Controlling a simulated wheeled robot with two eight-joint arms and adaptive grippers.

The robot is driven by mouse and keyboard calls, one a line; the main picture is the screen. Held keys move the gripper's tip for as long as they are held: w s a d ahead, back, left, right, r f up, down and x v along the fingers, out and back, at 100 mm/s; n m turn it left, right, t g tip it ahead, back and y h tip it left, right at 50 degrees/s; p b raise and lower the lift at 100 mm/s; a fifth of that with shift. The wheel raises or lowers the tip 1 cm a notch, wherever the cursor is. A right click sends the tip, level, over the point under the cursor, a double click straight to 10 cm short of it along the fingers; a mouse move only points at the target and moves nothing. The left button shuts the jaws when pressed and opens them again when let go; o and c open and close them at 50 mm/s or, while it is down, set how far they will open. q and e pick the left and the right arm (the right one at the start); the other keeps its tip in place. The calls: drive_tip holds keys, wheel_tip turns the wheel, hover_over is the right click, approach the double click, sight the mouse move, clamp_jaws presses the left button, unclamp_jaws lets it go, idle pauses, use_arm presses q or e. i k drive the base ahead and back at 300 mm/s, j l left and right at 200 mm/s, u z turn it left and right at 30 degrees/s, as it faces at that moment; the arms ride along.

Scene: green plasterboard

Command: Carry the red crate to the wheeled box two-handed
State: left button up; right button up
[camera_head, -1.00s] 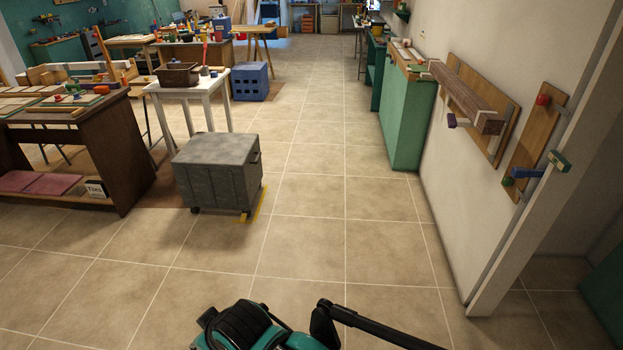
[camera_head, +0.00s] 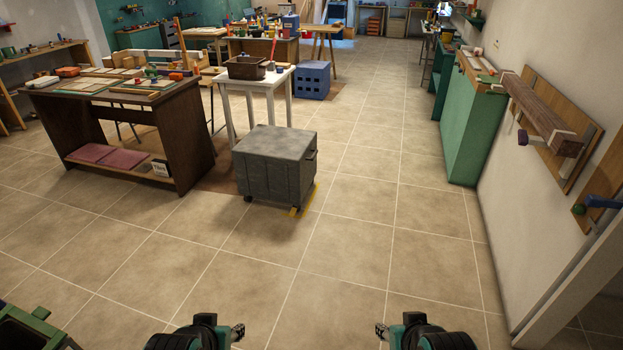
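The wheeled box (camera_head: 276,163) is a grey lidded box on small castors, standing on the floor ahead, just left of the picture's centre. No plainly red crate shows; a dark brown open crate (camera_head: 246,68) sits on a white table behind the box. My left gripper (camera_head: 237,332) and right gripper (camera_head: 382,331) are at the bottom edge, apart and turned toward each other. Nothing shows between them. Both are far from the box and the crate, and their finger opening is too small to make out.
A brown workbench (camera_head: 130,100) stands left of the box, and the white table (camera_head: 262,82) is close behind it. Green cabinets (camera_head: 470,130) line the white wall at right. A green-edged object (camera_head: 28,325) is at the lower left. The tiled floor (camera_head: 330,260) ahead is clear.

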sight(274, 142)
drive_tip(key=u, duration=2.4)
drive_tip(key=i+l+z, duration=0.2)
drive_tip(key=l, duration=0.2)
drive_tip(key=i+l+z, duration=0.2)
drive_tip(key=l, duration=0.15)
drive_tip(key=i+l+z, duration=0.2)
drive_tip(key=l, duration=0.15)
drive_tip(key=i+l+z, duration=0.4)
drive_tip(key=i, duration=0.3)
drive_tip(key=i+l+z, duration=0.15)
drive_tip(key=i, duration=0.25)
drive_tip(key=i+u, duration=0.4)
drive_tip(key=i, duration=0.25)
drive_tip(key=i+l+u, duration=0.25)
drive_tip(key=i+u, duration=0.15)
drive_tip(key=i, duration=0.25)
drive_tip(key=i+u, duration=0.25)
drive_tip(key=i, duration=2.2)
drive_tip(key=i+u, duration=0.3)
drive_tip(key=i, duration=0.15)
drive_tip(key=i+l+u, duration=0.3)
drive_tip(key=i, duration=0.15)
drive_tip(key=i+l+u, duration=0.3)
drive_tip(key=i, duration=0.15)
drive_tip(key=i+l+u, duration=0.35)
drive_tip(key=i+j, duration=0.05)
drive_tip(key=i, duration=0.05)
